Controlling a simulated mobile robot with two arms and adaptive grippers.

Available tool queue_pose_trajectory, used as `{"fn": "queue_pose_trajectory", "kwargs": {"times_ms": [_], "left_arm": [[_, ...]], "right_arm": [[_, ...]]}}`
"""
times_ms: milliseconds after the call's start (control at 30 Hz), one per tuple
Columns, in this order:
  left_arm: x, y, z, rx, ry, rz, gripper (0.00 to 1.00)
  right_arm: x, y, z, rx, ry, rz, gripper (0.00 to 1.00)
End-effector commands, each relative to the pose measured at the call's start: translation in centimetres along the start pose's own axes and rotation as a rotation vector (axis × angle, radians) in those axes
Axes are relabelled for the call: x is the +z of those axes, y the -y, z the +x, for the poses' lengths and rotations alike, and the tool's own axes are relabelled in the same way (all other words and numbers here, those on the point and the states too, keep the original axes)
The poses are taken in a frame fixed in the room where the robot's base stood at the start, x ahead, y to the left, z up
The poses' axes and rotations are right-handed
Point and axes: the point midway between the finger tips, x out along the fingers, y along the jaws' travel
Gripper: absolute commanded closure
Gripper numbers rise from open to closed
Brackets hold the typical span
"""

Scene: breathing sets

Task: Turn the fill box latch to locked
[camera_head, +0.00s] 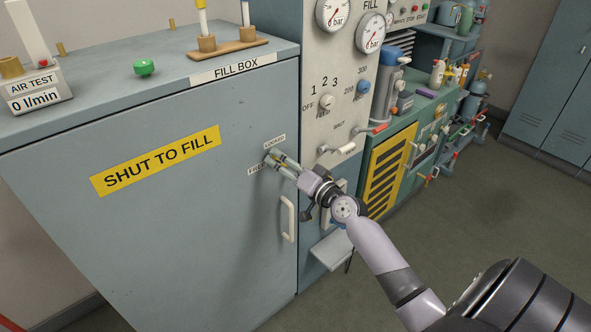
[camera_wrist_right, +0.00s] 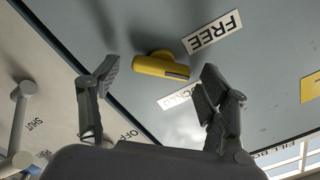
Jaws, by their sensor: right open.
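The fill box latch (camera_wrist_right: 160,66) is a short yellow handle on the grey-blue fill box door (camera_head: 150,240). In the right wrist view its end points right, between the FREE label (camera_wrist_right: 212,32) and the partly hidden LOCKED label (camera_wrist_right: 178,97). My right gripper (camera_head: 276,162) is at the latch, near the door's right edge. In the right wrist view its fingers (camera_wrist_right: 156,84) are spread, with the handle showing in the gap beyond them. I cannot tell whether they touch it. In the head view the fingers mostly hide the latch. My left gripper is not in view.
A white door handle (camera_head: 288,219) stands out just below my right gripper. To the right is a gauge panel (camera_head: 335,60) with knobs and a white SHUT lever (camera_head: 338,149). An air test meter (camera_head: 32,85) and a green knob (camera_head: 144,67) sit on the box top.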

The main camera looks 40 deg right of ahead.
Motion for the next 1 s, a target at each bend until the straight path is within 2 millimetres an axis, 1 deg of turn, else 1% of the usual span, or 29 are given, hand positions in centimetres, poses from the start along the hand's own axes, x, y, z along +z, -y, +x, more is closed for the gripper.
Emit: {"fn": "queue_pose_trajectory", "kwargs": {"times_ms": [167, 300, 400, 500, 700, 1000], "left_arm": [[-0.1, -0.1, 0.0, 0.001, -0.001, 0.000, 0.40], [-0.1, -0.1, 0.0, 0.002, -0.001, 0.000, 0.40], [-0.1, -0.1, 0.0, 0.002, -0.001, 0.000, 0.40], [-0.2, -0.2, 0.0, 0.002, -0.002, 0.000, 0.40], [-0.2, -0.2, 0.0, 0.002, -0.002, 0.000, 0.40], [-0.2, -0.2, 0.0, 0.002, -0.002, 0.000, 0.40]], "right_arm": [[0.2, -0.1, -3.0, 0.003, 0.005, -0.001, 0.30], [0.2, -0.1, -6.0, 0.003, 0.006, -0.002, 0.30], [0.2, -0.2, -8.0, 0.004, 0.006, -0.003, 0.30], [0.1, -0.1, -9.5, 0.003, 0.006, -0.004, 0.30], [0.1, -0.1, -11.2, 0.002, 0.002, -0.001, 0.30], [0.0, 0.0, -11.6, 0.002, 0.001, 0.000, 0.30]]}}
